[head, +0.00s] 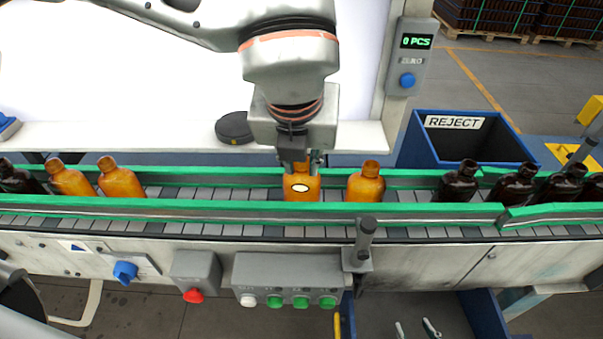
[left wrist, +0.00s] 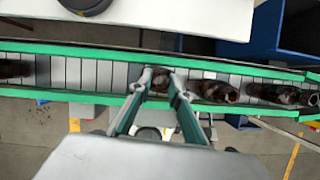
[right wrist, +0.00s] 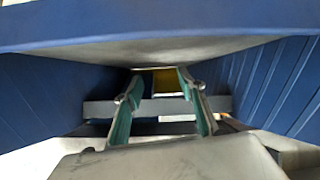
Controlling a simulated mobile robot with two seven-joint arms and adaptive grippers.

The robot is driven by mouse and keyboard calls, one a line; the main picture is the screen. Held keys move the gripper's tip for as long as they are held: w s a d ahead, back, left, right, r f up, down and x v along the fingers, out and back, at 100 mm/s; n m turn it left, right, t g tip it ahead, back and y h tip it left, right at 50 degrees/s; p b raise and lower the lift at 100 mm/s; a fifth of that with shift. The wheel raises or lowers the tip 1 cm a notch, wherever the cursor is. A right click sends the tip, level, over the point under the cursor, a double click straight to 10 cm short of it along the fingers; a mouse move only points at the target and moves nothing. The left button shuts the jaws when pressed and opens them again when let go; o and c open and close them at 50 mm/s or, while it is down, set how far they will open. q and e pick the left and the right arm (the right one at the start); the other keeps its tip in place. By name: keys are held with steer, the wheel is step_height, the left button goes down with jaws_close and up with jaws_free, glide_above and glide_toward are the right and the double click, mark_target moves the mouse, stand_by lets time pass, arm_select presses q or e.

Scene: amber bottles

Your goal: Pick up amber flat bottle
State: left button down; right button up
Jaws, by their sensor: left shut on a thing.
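An amber bottle (head: 301,190) with a white oval on its front stands on the conveyor in the head view. My left gripper (head: 300,163) comes down from above and is shut on its upper part, hiding its neck. In the left wrist view, the fingertips (left wrist: 160,78) close around a dark-looking bottle top. A second amber bottle (head: 366,184) stands upright just to the right, apart from the gripper. Two more amber bottles (head: 120,180) (head: 70,180) lean at the left. My right gripper (right wrist: 158,90) is open and empty in the right wrist view.
Green rails (head: 170,209) line both sides of the conveyor. Several dark bottles (head: 457,183) stand at its right, and one is at the far left. A blue reject bin (head: 425,145) is behind. A post (head: 365,240) and a button box (head: 290,275) are in front.

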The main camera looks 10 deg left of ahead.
arm_select(q)
steer(key=shift+r, duration=0.35)
arm_select(e)
steer(key=shift+f, duration=0.1)
steer(key=shift+w+a+r+y+b, duration=0.25)
steer(key=shift+w+a+y+b, duration=0.1)
steer(key=shift+a+b, duration=0.4)
steer(key=shift+d+f, duration=0.1)
steer(key=shift+f, duration=0.05)
arm_select(q)
step_height(320, 180, up, 19)
steer(key=shift+r, duration=0.15)
arm_select(e)
steer(key=shift+s+f, duration=0.1)
steer(key=shift+f, duration=0.1)
